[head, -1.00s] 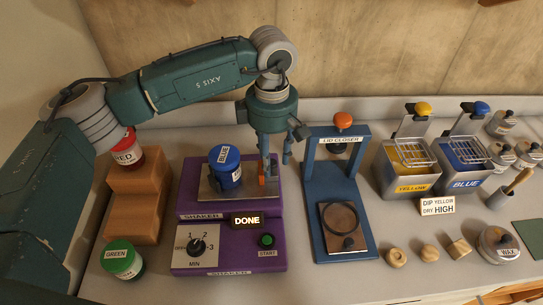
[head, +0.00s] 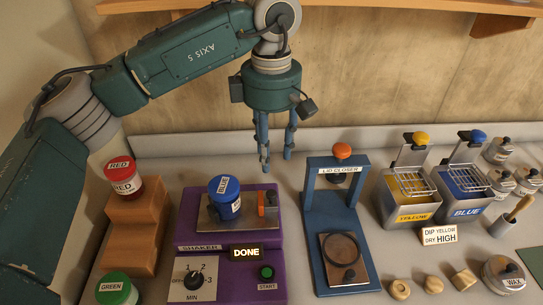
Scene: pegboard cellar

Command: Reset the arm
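My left arm comes in from the left. Its gripper (head: 277,155) hangs pointing down, above and behind the purple shaker (head: 262,225), between the shaker and the blue lid closer (head: 312,215). Its two fingers are apart with nothing between them. A blue-lidded jar labelled BLUE (head: 225,198) stands on the shaker's plate beside a small orange clamp piece (head: 267,203). The shaker's sign reads DONE (head: 246,253). My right gripper is not in view.
A wooden step stand (head: 135,225) holds a red-lidded jar (head: 122,178); a green-lidded jar (head: 116,289) is in front. Yellow (head: 408,210) and blue (head: 463,207) dip tanks stand right. A shelf (head: 390,8) crosses the top. Wooden pieces (head: 433,284) and a wax tin (head: 503,274) lie front right.

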